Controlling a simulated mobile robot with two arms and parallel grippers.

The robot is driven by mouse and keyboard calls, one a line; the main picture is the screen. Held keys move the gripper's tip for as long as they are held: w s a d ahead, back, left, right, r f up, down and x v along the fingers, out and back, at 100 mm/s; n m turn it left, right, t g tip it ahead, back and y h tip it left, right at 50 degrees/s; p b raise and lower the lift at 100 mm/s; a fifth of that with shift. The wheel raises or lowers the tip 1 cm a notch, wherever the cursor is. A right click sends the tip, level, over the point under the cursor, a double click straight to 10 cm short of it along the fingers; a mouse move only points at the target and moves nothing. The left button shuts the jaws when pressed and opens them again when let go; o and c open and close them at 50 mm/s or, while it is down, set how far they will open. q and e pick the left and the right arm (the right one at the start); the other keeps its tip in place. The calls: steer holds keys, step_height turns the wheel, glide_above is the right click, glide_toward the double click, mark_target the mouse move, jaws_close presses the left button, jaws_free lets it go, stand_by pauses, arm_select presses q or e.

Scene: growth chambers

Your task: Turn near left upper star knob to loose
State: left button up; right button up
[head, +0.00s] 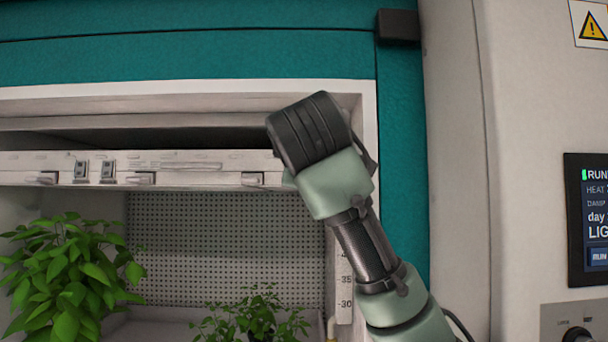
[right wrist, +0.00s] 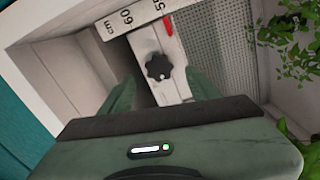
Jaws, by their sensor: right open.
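The black star knob (right wrist: 158,67) shows in the right wrist view, on a white upright bracket beside a cm scale (right wrist: 128,18) with a red pointer (right wrist: 168,25). My right gripper (right wrist: 160,88) is open, with one green finger on each side of the knob's line. The knob appears beyond or between the fingertips; I cannot tell whether they touch it. In the head view, my right arm reaches up from the lower right to the chamber opening, with its dark wrist end (head: 312,132) in front of the shelf's right end. The fingers and knob are hidden there. My left gripper is out of view.
A white light shelf (head: 200,168) spans the chamber, with a perforated wall (head: 220,235) behind. Leafy plants stand at lower left (head: 75,275) and lower middle (head: 258,312). The white chamber frame (head: 369,110) and a control screen (head: 590,220) are at right.

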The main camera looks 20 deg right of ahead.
steer(key=b+v, duration=0.1)
steer(key=v, duration=0.2)
steer(key=shift+s+a, duration=0.15)
steer(key=shift+s, duration=0.1)
